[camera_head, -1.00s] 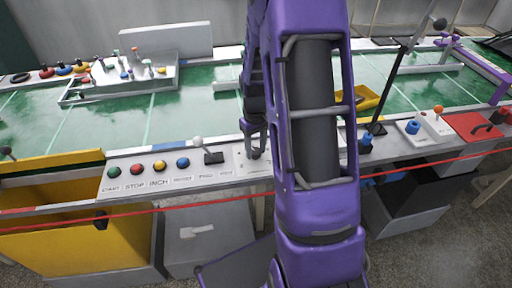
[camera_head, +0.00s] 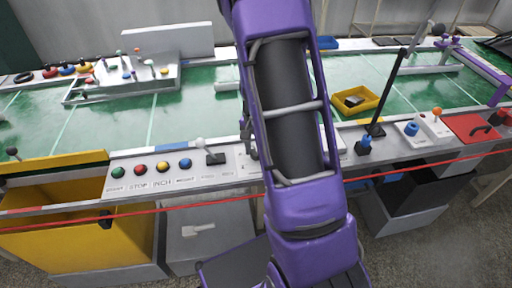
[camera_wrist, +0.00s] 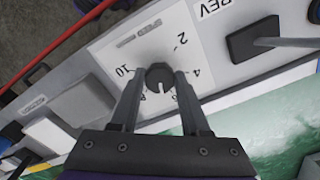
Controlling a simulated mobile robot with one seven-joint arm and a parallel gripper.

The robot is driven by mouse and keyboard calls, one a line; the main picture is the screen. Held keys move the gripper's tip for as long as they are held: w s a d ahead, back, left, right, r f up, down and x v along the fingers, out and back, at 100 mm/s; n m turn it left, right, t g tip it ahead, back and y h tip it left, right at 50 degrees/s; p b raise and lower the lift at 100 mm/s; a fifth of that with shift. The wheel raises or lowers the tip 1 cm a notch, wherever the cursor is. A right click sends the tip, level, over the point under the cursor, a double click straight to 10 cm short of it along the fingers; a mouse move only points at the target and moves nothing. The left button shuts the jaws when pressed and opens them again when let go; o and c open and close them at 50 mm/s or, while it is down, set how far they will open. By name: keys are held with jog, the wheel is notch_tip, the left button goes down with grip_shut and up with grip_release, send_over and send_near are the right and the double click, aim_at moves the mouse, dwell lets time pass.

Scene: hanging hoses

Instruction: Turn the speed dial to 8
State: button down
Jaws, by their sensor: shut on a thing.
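The speed dial (camera_wrist: 160,77) is a dark round knob on a white plate marked SPEED, in the wrist view. The numbers 10, 2 and 4 are readable around it; 6 and 8 are partly covered by my fingers. A short white mark on the knob points down in the picture, toward the side between 6 and 8; its exact reading is unclear. My gripper (camera_wrist: 160,82) is shut on the dial, one finger on each side. In the head view my purple arm hides the dial and most of the gripper.
A black-based lever (camera_head: 214,157) stands beside the dial plate, by the REV label in the wrist view. Green, red, yellow and blue buttons (camera_head: 162,167) line the panel to the left. A red cord (camera_head: 130,219) runs along the front. A yellow tray (camera_head: 355,101) lies behind, right.

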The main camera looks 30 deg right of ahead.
jog(key=m+p, duration=0.1)
jog(key=m, duration=0.3)
jog(key=shift+r+m+p, duration=0.1)
jog(key=shift+m+p, duration=0.2)
jog(key=shift+p, duration=0.1)
jog(key=shift+a+m+p, duration=0.1)
jog(key=shift+m+p, duration=0.6)
jog(key=shift+m, duration=1)
jog(key=shift+w, duration=0.1)
jog(key=shift+c, duration=1.9)
grip_release()
notch_tip(320, 180, up, 17)
jog(key=p, duration=0.3)
jog(key=shift+r, duration=0.1)
